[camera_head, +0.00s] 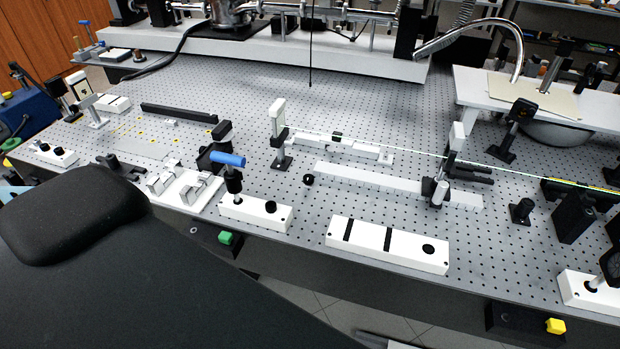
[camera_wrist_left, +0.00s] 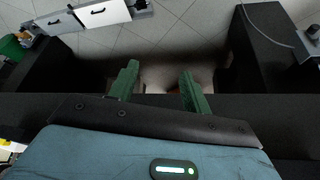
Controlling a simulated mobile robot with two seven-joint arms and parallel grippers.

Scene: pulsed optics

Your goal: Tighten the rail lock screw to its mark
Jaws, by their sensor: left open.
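A blue-handled tool (camera_head: 227,159) with a dark shaft stands upright in a white block (camera_head: 270,218) near the table's front edge. A long light rail (camera_head: 385,183) lies on the perforated table, with a post carriage (camera_head: 438,190) near its right end. A small black knob (camera_head: 308,180) is at its left end. I cannot tell which part is the lock screw, and no mark is readable. In the left wrist view my left gripper (camera_wrist_left: 158,88) has two green fingers spread apart with nothing between them, over the floor. My right gripper is not in view.
A white block with dark slots (camera_head: 387,245) sits at the front edge. Optic mounts (camera_head: 278,130) stand around a thin greenish beam. A green button (camera_head: 225,238) and a yellow button (camera_head: 555,326) are on the table's front. Bare perforated table (camera_head: 370,95) lies behind the rail.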

